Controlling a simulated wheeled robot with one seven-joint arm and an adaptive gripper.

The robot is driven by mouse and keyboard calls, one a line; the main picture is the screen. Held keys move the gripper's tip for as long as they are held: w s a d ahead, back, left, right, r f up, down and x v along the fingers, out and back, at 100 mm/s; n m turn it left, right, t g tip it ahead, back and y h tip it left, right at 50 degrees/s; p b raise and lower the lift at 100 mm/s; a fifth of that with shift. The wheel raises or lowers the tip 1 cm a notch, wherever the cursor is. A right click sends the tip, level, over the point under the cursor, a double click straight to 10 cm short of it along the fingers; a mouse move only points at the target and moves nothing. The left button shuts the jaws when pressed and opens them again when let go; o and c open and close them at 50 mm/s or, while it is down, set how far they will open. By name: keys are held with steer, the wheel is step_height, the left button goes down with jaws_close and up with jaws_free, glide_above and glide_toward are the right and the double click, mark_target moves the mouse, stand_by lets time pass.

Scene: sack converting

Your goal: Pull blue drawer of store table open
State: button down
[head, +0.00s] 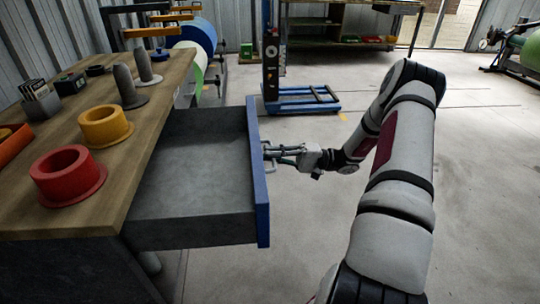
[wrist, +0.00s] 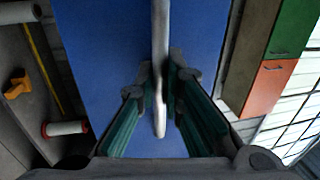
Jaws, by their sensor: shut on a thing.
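The blue drawer (head: 258,175) of the store table (head: 145,150) stands well open in the head view, its grey inside showing and no objects visible in it. Its blue front fills the middle of the wrist view (wrist: 100,50). A pale bar handle (wrist: 160,50) runs along that front. My gripper (head: 272,151) is at the handle, on the outer side of the drawer front. In the wrist view my gripper's two fingers (wrist: 160,90) close around the handle from both sides. The exact contact is partly hidden by the fingertips.
On the table top stand a red ring (head: 68,197), a yellow ring (head: 105,141) and two grey cones. A blue wheeled stand (head: 300,103) is beyond the drawer. The floor (head: 480,200) to the right of my arm is clear.

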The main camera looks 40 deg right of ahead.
steer(key=c, duration=1.7)
jaws_free()
steer(key=v, duration=1.2)
